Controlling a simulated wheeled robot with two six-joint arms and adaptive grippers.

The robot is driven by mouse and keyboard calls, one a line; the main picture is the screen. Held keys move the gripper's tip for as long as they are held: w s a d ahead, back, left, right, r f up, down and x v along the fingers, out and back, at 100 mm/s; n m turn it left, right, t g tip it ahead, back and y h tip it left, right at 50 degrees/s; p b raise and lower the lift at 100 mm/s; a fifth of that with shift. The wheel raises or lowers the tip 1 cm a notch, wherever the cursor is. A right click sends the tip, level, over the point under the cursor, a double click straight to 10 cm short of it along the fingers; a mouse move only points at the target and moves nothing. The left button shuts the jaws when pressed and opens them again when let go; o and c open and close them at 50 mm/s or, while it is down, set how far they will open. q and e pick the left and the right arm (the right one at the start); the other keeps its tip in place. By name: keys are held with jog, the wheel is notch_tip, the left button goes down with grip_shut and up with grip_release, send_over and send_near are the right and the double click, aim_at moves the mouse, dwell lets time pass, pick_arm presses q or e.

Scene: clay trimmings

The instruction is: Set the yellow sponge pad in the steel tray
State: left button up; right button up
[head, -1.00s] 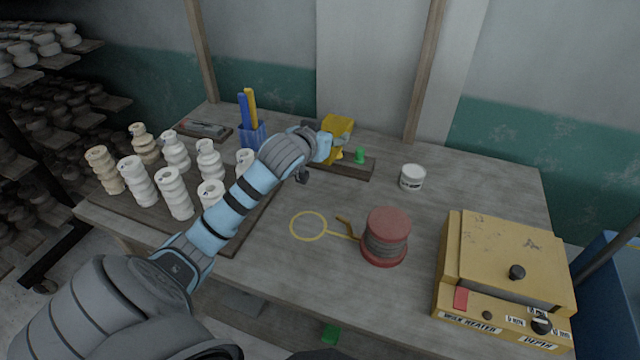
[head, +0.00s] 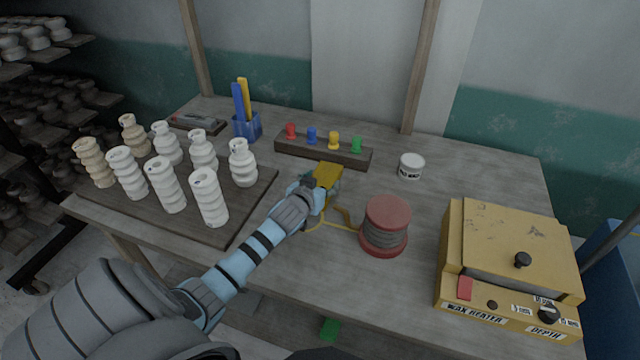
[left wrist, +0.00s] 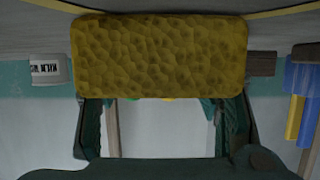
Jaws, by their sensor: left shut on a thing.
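The yellow sponge pad (head: 328,174) is in my left gripper (head: 318,190), over the middle of the workbench, left of the red wire spool. The left wrist view shows the sponge's pitted yellow face (left wrist: 160,55) across the jaws, with a finger on each side. The gripper is shut on it. The arm partly hides it in the head view, and I cannot tell its exact height above the bench. I cannot clearly make out a steel tray in either view. My right gripper is out of view.
A red spool (head: 386,226), white jar (head: 411,166) and yellow wax heater (head: 508,265) stand to the right. A rack with coloured pegs (head: 322,151) is behind. Several pale clay pieces (head: 166,184) stand on a board at left. A blue cup (head: 247,127) holds tools.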

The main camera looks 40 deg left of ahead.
pick_arm(q)
jog(key=o, duration=1.3)
jog(key=shift+r, duration=0.1)
